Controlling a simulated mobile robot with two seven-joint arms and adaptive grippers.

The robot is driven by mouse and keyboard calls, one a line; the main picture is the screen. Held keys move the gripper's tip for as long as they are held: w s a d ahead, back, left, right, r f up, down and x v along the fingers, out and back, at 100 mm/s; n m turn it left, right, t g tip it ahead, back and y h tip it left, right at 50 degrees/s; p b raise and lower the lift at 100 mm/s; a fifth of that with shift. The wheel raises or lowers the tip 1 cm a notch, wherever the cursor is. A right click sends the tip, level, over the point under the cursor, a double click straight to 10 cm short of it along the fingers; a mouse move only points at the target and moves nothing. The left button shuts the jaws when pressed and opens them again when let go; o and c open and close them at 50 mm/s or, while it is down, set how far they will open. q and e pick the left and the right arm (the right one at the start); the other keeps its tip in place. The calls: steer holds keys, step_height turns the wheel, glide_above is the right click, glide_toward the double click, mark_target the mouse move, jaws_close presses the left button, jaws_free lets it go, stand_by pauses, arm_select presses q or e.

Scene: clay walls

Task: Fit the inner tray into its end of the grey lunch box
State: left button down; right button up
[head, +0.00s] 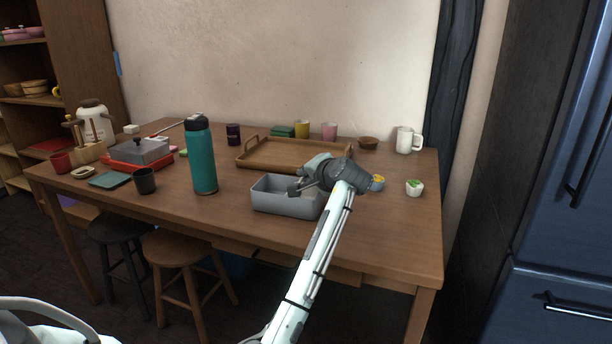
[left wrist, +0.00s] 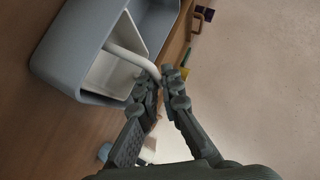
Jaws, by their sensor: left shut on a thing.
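The grey lunch box (head: 284,204) stands on the wooden table, right of the teal bottle. It fills the upper left of the left wrist view (left wrist: 66,42). The pale inner tray (left wrist: 116,62) lies within the box walls there, appearing tilted against the box. My left gripper (head: 298,187) is over the right part of the box. In the left wrist view my left gripper (left wrist: 166,78) is shut on the white curved handle of the tray. My arm and gripper hide much of the tray in the head view; whether it touches the box floor I cannot tell. My right gripper is not in view.
A teal bottle (head: 203,160) stands left of the box. A wooden tray (head: 270,167) lies behind it. The table front right of the box is clear.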

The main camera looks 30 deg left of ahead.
arm_select(q)
steer(key=c, duration=1.7)
jaws_free()
steer(key=shift+d+r, duration=0.1)
steer(key=shift+d, duration=0.1)
steer(key=v, duration=1.1)
steer(key=shift+s+d+r, duration=0.15)
steer(key=shift+s, duration=0.15)
